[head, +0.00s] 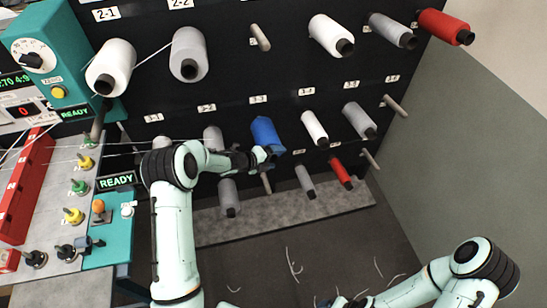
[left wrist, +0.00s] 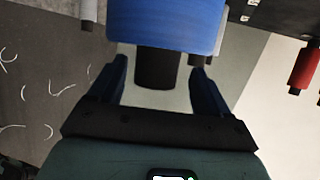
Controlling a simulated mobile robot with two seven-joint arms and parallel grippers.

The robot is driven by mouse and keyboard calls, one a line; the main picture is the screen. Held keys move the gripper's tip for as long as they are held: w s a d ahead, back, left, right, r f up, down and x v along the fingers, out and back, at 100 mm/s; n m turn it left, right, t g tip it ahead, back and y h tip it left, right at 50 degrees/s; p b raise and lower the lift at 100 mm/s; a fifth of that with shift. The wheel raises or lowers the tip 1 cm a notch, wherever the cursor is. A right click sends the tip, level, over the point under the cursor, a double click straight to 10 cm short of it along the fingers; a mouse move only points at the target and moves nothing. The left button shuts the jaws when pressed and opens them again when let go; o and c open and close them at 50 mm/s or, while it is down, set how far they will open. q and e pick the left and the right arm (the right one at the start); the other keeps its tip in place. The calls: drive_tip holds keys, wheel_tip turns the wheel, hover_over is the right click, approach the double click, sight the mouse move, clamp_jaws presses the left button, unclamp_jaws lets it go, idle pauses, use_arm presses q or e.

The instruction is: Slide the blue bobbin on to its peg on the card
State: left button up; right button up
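The blue bobbin (head: 265,136) is at the dark card in the third row, just below the 3-3 label. It tilts like its neighbours, and its peg is hidden, so I cannot tell how far on it sits. My left gripper (head: 262,154) is at the bobbin's near lower end. In the left wrist view the blue body (left wrist: 165,28) is ahead of the fingers. Its dark core end (left wrist: 156,70) lies between the open fingers (left wrist: 159,72), with a gap on each side. My right gripper (head: 345,301) is barely visible at the bottom edge.
White (head: 314,127) and grey (head: 359,119) bobbins stand close right of the blue one; a red bobbin (head: 341,172) is below. Bare pegs show above (head: 260,37) and at right (head: 395,106). A teal control panel (head: 110,235) is at left. Thread scraps lie on the floor.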

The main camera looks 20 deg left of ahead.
use_arm(q)
drive_tip(key=shift+s+a, duration=0.2)
drive_tip(key=shift+s, duration=0.05)
drive_tip(key=b+v, duration=0.1)
drive_tip(key=v, duration=1.1)
drive_tip(key=shift+s+r+b, duration=0.25)
drive_tip(key=shift+r+b, duration=0.1)
drive_tip(key=shift+r, duration=0.05)
use_arm(e)
drive_tip(key=shift+s+f, duration=1.1)
drive_tip(key=shift+f, duration=0.05)
use_arm(q)
drive_tip(key=shift+a, duration=0.1)
